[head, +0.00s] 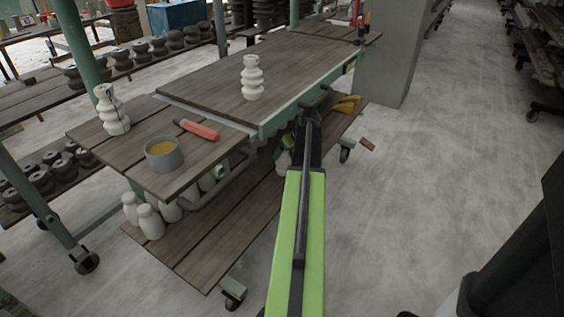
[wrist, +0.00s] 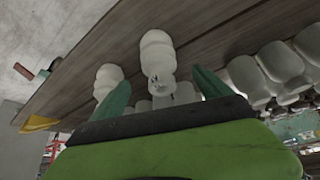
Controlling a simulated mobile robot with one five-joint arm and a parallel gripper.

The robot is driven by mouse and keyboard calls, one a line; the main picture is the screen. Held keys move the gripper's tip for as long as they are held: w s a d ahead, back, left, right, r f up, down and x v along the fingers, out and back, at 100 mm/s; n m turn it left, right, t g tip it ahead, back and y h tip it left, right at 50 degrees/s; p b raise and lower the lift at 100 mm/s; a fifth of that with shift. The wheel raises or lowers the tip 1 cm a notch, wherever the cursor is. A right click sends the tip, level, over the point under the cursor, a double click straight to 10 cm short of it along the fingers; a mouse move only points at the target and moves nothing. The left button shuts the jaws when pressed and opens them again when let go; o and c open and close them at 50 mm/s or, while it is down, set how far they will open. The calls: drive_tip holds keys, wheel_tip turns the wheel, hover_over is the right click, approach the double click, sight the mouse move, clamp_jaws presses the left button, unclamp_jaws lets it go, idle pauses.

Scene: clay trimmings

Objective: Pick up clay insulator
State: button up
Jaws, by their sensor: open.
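White clay insulators with rounded, stacked rings show in several places. In the wrist view my gripper (wrist: 162,76) is open, with its two green fingers spread and empty. One white insulator (wrist: 157,50) shows between and beyond the fingertips; I cannot tell how far off it is. Another insulator (wrist: 107,76) is left of it, partly behind the left finger. In the head view one insulator (head: 252,78) stands upright on the wooden tabletop, and another (head: 112,110) stands on the nearer left top. My gripper is mostly hidden there, at the table's right side beyond my green arm.
A grey bowl (head: 164,161) and an orange-handled tool (head: 200,130) lie on the nearer top. White bottle-shaped pieces (head: 150,221) stand on the lower shelf (head: 205,262). More pale pieces (wrist: 285,62) fill the wrist view's right side. Open floor (head: 430,190) lies to the right.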

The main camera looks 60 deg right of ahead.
sight(283, 159)
drive_tip(key=shift+b+x, duration=1)
drive_tip(key=shift+x, duration=0.15)
drive_tip(key=b+x, duration=0.4)
drive_tip(key=x, duration=0.1)
drive_tip(key=shift+s+f, duration=0.15)
drive_tip(key=shift+f, duration=0.1)
drive_tip(key=shift+r, duration=0.15)
drive_tip(key=shift+c, duration=0.2)
clamp_jaws()
